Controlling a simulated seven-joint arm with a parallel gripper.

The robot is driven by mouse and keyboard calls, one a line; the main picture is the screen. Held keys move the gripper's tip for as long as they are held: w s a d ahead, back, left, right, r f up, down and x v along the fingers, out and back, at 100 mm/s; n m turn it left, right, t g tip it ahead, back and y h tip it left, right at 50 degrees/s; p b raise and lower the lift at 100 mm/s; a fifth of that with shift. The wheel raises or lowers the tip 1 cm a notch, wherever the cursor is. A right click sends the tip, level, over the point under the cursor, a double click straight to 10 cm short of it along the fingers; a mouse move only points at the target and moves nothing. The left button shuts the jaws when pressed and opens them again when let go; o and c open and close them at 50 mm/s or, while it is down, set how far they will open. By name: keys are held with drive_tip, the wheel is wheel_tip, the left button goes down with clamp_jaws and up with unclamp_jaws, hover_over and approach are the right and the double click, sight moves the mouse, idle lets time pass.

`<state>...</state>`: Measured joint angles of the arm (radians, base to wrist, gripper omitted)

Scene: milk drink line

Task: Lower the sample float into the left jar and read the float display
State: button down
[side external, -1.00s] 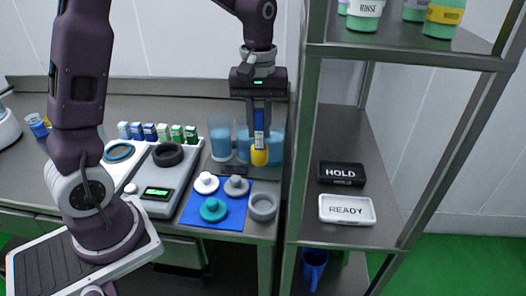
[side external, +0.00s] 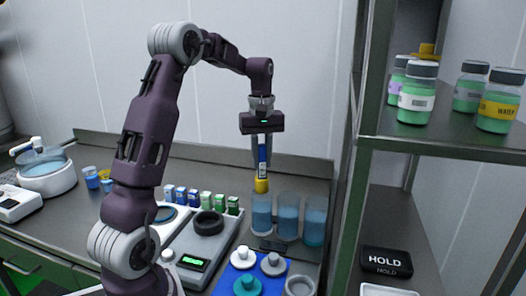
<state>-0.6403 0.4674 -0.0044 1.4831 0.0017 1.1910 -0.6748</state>
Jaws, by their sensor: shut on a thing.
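My gripper (side external: 262,158) is shut on the sample float (side external: 262,184), which hangs upright with a blue and white upper body and a yellow bulb below. The bulb is right at or just above the rim of the left jar (side external: 262,215) in the picture; I cannot tell whether it has entered the mouth. The left jar holds blue liquid. The middle jar (side external: 288,222) and right jar (side external: 314,225) beside it also hold blue liquid. The float's display is too small to read.
A grey device with a green-lit display (side external: 191,262) and dark ring (side external: 208,223) stands left of the jars, with several small cartons (side external: 200,199) behind. A blue mat (side external: 238,273) with lidded knobs lies in front. A metal shelf (side external: 365,140) rises at right.

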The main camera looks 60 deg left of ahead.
sight(262, 177)
drive_tip(key=shift+f, duration=5)
drive_tip(key=c, duration=1.2)
unclamp_jaws()
drive_tip(key=shift+c, duration=1.2)
drive_tip(key=shift+o, duration=2)
drive_tip(key=shift+r, duration=1.35)
wheel_tip(262, 177, up, 6)
drive_tip(key=shift+f, duration=0.1)
drive_tip(key=shift+r, duration=0.25)
